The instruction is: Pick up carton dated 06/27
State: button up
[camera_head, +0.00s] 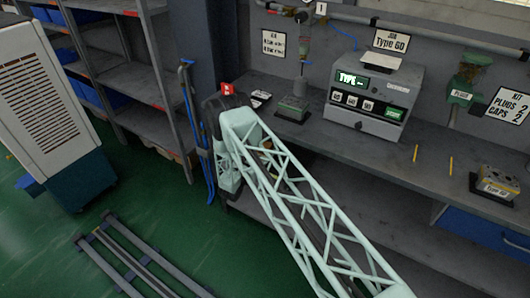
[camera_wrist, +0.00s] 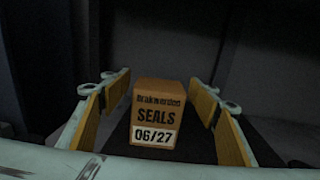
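In the wrist view a brown carton (camera_wrist: 157,100) stands upright, with "SEALS" printed on its face and a white label reading "06/27". My gripper (camera_wrist: 160,112) is open, with one yellow-padded finger on each side of the carton. Dark gaps show between the carton and both fingers, so they look apart from it. The carton's lower part is close to my pale gripper body at the bottom edge. In the head view my pale green lattice arm crosses the middle, and neither the carton nor my gripper's fingers can be made out there.
In the head view a grey bench (camera_head: 400,145) carries a "Type GD" test box (camera_head: 372,95) and a small valve block (camera_head: 495,187) at right. A grey shelf rack (camera_head: 125,75) stands at left. Floor rails (camera_head: 135,260) lie on the green floor. The wrist view's surroundings are dark.

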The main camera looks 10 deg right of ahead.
jog(key=c, duration=1)
jog(key=shift+r, duration=0.1)
jog(key=shift+r, duration=1)
jog(key=shift+r+p, duration=0.4)
jog(key=shift+r, duration=0.5)
jog(key=s+d, duration=0.1)
jog(key=s, duration=0.4)
jog(key=s+d+p, duration=0.1)
jog(key=s+d, duration=0.1)
jog(key=s, duration=0.3)
jog(key=s+d+r, duration=0.1)
jog(key=s+d, duration=0.1)
jog(key=s, duration=0.3)
jog(key=shift+p, duration=0.4)
